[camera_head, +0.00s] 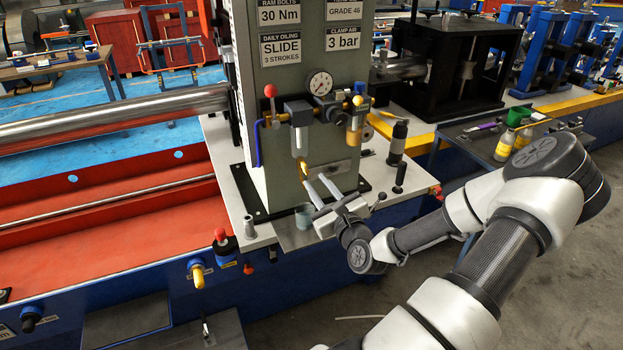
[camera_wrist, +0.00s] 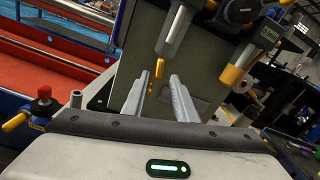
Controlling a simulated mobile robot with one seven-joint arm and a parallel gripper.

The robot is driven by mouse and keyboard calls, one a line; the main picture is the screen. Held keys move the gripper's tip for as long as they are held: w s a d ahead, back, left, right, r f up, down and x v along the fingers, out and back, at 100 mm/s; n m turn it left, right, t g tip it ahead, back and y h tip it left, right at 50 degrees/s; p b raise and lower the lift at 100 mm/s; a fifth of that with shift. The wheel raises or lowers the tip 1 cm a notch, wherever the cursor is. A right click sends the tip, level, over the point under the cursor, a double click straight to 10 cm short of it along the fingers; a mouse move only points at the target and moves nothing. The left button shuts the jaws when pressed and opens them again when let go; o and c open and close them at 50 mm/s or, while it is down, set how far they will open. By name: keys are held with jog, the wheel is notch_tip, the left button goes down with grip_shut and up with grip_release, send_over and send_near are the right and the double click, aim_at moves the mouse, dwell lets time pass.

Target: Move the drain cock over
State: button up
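The drain cock (camera_head: 303,171) is a small yellow lever under the clear filter bowl (camera_head: 299,141) on the grey-green column. In the wrist view the drain cock (camera_wrist: 159,68) hangs upright below the bowl (camera_wrist: 174,32), lying between the two finger lines near their tips. My gripper (camera_head: 317,181) is open, its two pale fingers reaching up toward the column just below and right of the cock. The wrist view shows the fingers (camera_wrist: 161,76) spread apart with nothing clamped between them. I cannot tell the exact depth gap from fingertips to cock.
A small grey cup (camera_head: 304,216) stands below the bowl on the metal ledge. A pressure gauge (camera_head: 320,83), a red-knobbed valve (camera_head: 270,92) and an amber lubricator bowl (camera_head: 355,130) sit above. A black bottle (camera_head: 398,143) stands to the right. Another yellow lever (camera_head: 198,275) is on the blue bed front.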

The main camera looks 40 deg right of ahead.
aim_at(307, 171)
jog(key=shift+b+x, duration=0.4)
jog(key=shift+x, duration=2.2)
jog(key=shift+w, duration=0.15)
grip_shut()
